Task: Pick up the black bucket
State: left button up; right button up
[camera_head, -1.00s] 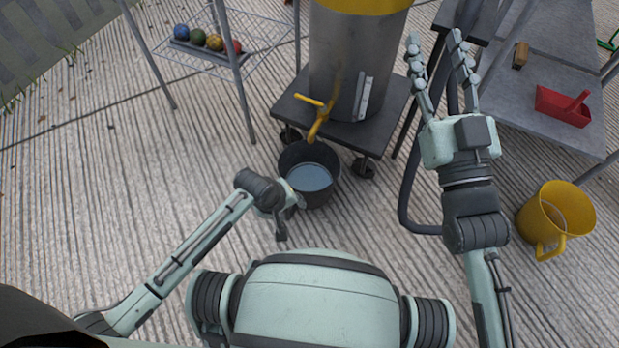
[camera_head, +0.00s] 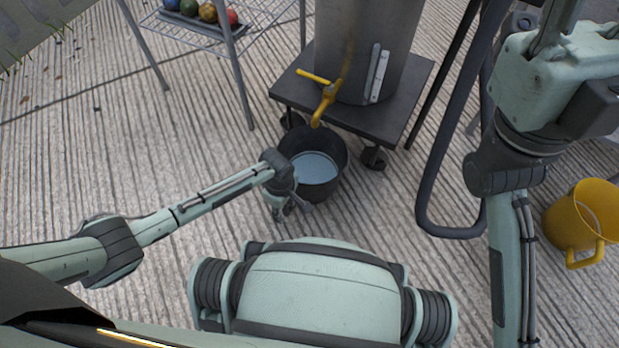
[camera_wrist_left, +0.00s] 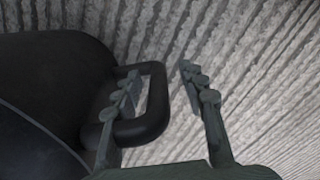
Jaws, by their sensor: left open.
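The black bucket (camera_head: 330,190) stands upright on the ground below the yellow tap, with pale bluish liquid inside. My left gripper (camera_head: 286,208) is at the bucket's near left side, partly hidden by its own wrist. In the left wrist view the bucket (camera_wrist_left: 50,90) fills the left, and its loop-shaped side handle (camera_wrist_left: 150,122) sits between the two open fingers of my left gripper (camera_wrist_left: 162,90). One finger is in the handle's opening, the other is outside it with a gap. My right gripper's base shows at the upper right, its fingertips cut off by the picture's edge.
A metal drum (camera_head: 345,50) with a yellow tap (camera_head: 324,100) stands on a wheeled dark platform (camera_head: 410,100) behind the bucket. A wire rack (camera_head: 270,12) with coloured balls is at upper left. Ground at left is clear.

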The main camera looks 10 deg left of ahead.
pick_arm(q)
jog(key=shift+f, duration=0.35)
jog(key=shift+c, duration=0.4)
grip_shut()
jog(key=shift+w+d+r, duration=0.1)
jog(key=shift+w+r, duration=0.05)
jog(key=shift+w, duration=0.05)
